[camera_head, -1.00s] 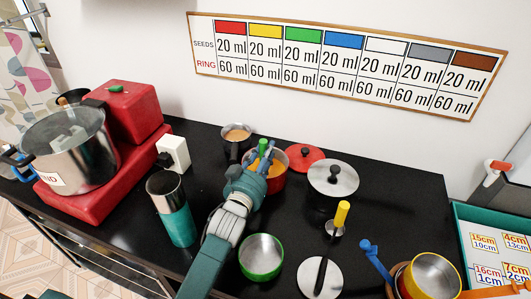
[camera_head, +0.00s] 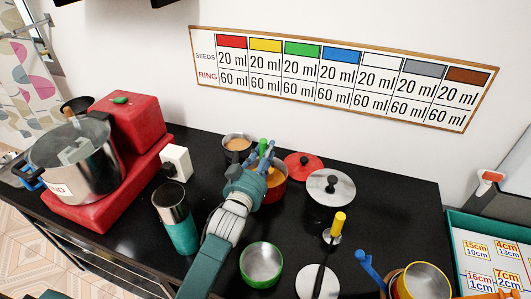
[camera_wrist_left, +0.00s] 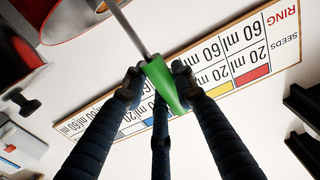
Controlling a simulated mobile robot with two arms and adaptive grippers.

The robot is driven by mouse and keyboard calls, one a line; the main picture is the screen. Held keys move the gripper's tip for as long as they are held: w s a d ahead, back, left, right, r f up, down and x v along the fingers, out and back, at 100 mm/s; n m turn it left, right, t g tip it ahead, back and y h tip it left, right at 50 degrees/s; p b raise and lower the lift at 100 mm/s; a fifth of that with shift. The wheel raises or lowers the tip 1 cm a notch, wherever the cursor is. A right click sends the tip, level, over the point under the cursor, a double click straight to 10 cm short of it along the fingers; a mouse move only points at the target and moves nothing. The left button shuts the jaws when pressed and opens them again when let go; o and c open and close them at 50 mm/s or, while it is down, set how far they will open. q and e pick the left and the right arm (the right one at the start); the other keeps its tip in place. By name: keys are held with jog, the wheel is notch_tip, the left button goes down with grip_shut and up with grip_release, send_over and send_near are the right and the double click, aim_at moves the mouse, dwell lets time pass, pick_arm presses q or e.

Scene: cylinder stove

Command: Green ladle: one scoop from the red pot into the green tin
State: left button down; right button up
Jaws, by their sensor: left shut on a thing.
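My left gripper (camera_head: 263,160) is shut on the green handle of the ladle, directly over the red pot. The green handle (camera_wrist_left: 164,86) shows between its dark fingers in the left wrist view, with a metal shaft running on from it. The ladle's bowl is hidden. The red pot (camera_head: 270,195) stands on the black counter, partly covered by the gripper and wrist; something orange shows inside. The green tin (camera_head: 262,265), a metal bowl with a green rim, stands nearer the front of the counter, right of my left forearm. My right gripper is not in view.
A teal-and-steel flask (camera_head: 176,217) stands left of my arm. A small saucepan (camera_head: 237,146) is behind the pot. A red lid (camera_head: 303,166) and a steel lid (camera_head: 331,187) lie to its right. A yellow-handled tool (camera_head: 337,226) stands nearer the front.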

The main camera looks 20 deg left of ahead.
aim_at(265, 141)
pick_arm(q)
jog(key=shift+r+p, duration=2.95)
jog(key=shift+r, duration=0.5)
jog(key=shift+f, duration=0.1)
